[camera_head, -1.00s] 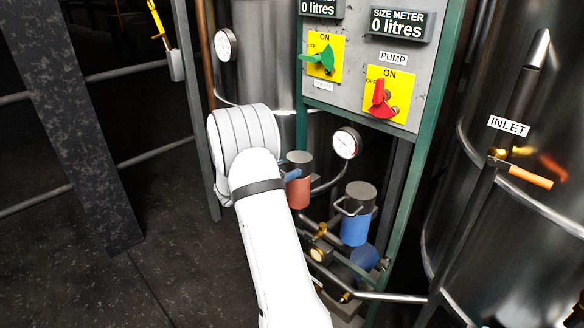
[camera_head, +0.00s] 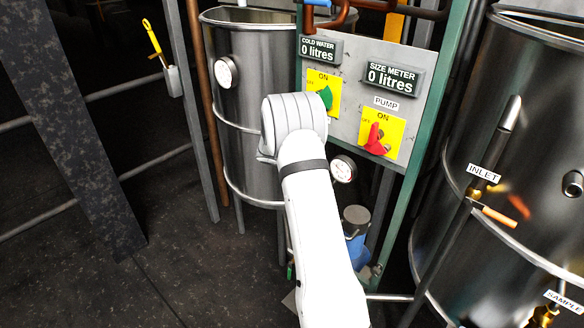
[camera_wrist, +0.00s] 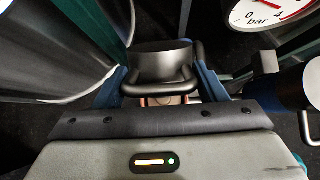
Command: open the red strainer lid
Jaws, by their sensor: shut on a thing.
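In the wrist view, the red strainer's dark round lid (camera_wrist: 160,62) with its bar handle (camera_wrist: 160,87) is between the blue fingers of my gripper (camera_wrist: 162,88). My gripper is shut on the lid's handle. A small patch of the red strainer body (camera_wrist: 168,100) shows below the handle; most of it is hidden. I cannot tell whether the lid has lifted. In the head view, my white arm hides the red strainer and my gripper. The blue strainer (camera_head: 356,249) with its grey lid (camera_head: 356,214) shows just right of my arm.
A pressure gauge (camera_head: 343,168) is close to my arm; it also shows in the wrist view (camera_wrist: 262,12). The control panel (camera_head: 350,125), with green and red switches, stands behind. Steel tanks stand left (camera_head: 250,160) and right (camera_head: 530,150). Open dark floor lies at left.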

